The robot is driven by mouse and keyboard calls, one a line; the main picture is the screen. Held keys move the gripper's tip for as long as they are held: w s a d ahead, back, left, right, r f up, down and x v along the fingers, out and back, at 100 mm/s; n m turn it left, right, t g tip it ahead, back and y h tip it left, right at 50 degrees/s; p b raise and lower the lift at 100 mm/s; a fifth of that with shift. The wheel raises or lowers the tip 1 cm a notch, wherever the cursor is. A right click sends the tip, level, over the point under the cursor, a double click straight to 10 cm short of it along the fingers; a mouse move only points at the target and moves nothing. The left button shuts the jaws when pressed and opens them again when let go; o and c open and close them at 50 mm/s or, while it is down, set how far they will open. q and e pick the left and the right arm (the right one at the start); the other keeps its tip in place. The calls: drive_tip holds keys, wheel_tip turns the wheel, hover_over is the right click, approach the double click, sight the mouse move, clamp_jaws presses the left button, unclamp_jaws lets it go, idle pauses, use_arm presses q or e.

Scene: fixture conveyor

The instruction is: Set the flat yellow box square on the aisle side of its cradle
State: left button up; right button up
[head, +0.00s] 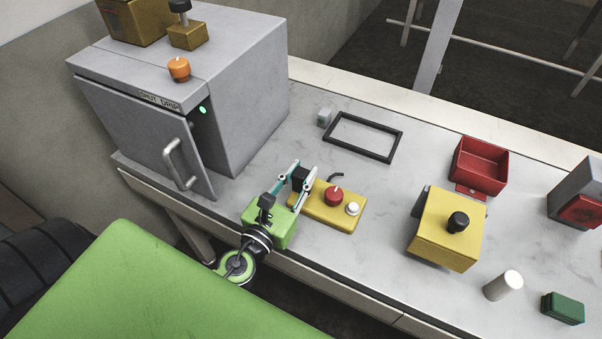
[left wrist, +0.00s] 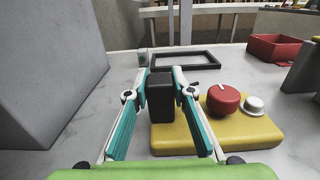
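The flat yellow box (head: 325,211) lies on the bench with a red knob, a white button and a black upright block (head: 300,178) on it. In the left wrist view, the flat yellow box (left wrist: 230,135) spreads to the right of that block. My left gripper (head: 304,171) has its two fingers closed against the block's sides; the left wrist view shows the fingertips (left wrist: 161,80) either side of it. A black rectangular frame (head: 384,157), perhaps the cradle, lies empty on the bench behind the box, apart from it. My right gripper is out of view.
A grey cabinet (head: 246,95) with its door ajar stands left. Small grey block (head: 324,117) sits beside the frame. To the right are a red bin (head: 482,160), a yellow cube (head: 447,225), a white cylinder (head: 503,285) and a green box (head: 563,308). Bench between box and frame is mostly clear.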

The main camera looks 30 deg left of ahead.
use_arm(q)
drive_tip(key=o, duration=0.5)
drive_tip(key=shift+s, duration=4)
